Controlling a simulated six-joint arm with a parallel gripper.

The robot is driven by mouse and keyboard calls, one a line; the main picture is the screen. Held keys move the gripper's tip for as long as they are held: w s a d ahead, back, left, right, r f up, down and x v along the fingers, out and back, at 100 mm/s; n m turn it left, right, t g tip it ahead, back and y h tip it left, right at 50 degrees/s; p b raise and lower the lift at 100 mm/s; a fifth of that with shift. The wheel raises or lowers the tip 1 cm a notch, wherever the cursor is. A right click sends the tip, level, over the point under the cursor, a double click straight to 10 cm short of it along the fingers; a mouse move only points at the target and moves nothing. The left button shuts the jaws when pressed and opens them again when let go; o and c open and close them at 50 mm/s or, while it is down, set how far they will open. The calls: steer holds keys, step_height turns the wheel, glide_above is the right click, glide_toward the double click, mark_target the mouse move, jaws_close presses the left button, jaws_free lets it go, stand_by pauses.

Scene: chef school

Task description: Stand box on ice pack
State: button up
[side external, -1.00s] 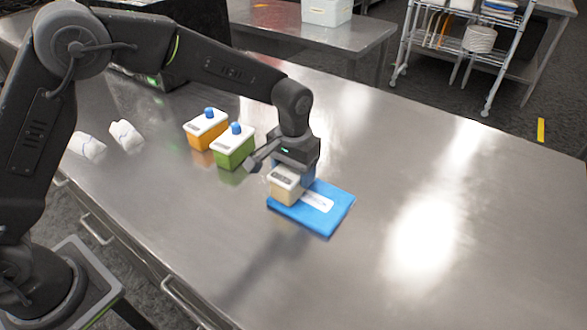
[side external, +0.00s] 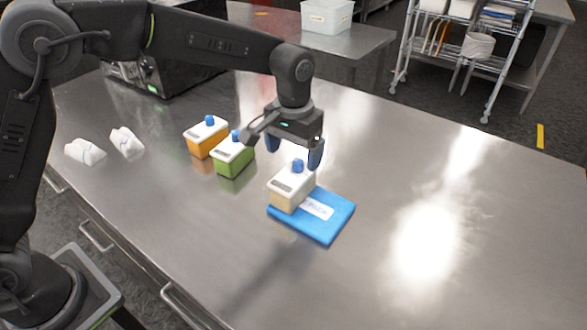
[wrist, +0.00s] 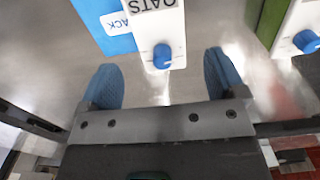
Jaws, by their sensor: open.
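A cream box with a white upper part and a blue knob (side external: 291,187) stands upright on the left end of the blue ice pack (side external: 330,225), which lies flat on the steel table. In the wrist view the box (wrist: 155,22) carries a label reading OATS, and the ice pack (wrist: 112,42) shows beside it. My gripper (side external: 298,150) is open and empty, just above and behind the box, apart from it. In the wrist view its blue fingers (wrist: 160,78) are spread, with the box's knob beyond them. The box's underside is hidden.
A green box (side external: 232,160) and an orange box (side external: 206,141), both with blue knobs, stand to the left. Two white wrapped bundles (side external: 126,143) (side external: 86,152) lie farther left. A dark appliance (side external: 165,78) stands at the back. The table's right side is clear.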

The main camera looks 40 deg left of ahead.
mark_target(293, 174)
steer(key=s+a+r+t, duration=0.3)
steer(key=s+a+r, duration=0.7)
steer(key=s+r, duration=0.3)
steer(key=s+a+f+t, duration=0.1)
steer(key=s+a, duration=0.1)
steer(key=s, duration=0.4)
steer(key=s+a+f+t, duration=0.1)
steer(key=s+a+f, duration=0.1)
steer(key=s, duration=0.4)
steer(key=shift+s+a+f+t, duration=0.25)
steer(key=shift+s+f+t, duration=0.05)
steer(key=shift+s, duration=0.05)
